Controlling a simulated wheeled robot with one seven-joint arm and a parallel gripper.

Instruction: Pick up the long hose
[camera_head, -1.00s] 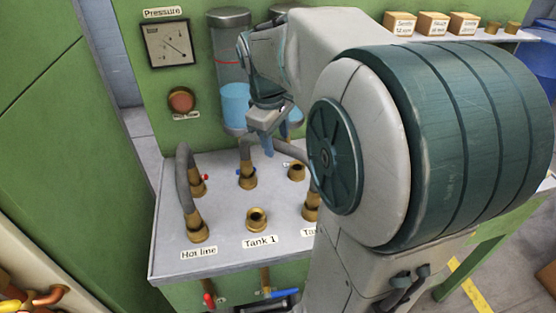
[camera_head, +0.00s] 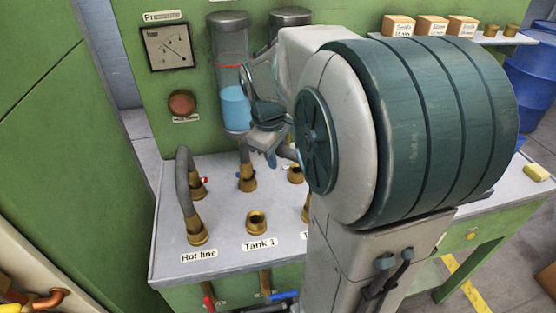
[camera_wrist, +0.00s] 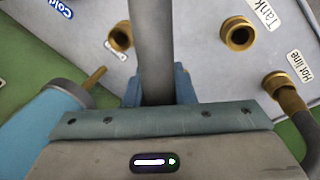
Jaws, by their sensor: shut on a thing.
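The long hose (camera_head: 244,152) is a grey arched tube. Its left end stands on a brass fitting (camera_head: 247,180) on the grey panel. It runs right behind my arm, which hides its other end. My gripper (camera_head: 269,158) is at the top of the arch. In the wrist view the hose (camera_wrist: 151,45) passes between the two blue fingers of my gripper (camera_wrist: 158,85), which are shut on it.
A second grey hose (camera_head: 182,180) arches at the left, with one end at the Hot line label. An open brass fitting (camera_head: 256,221) stands by Tank 1. Glass cylinders (camera_head: 235,95) are close behind my gripper.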

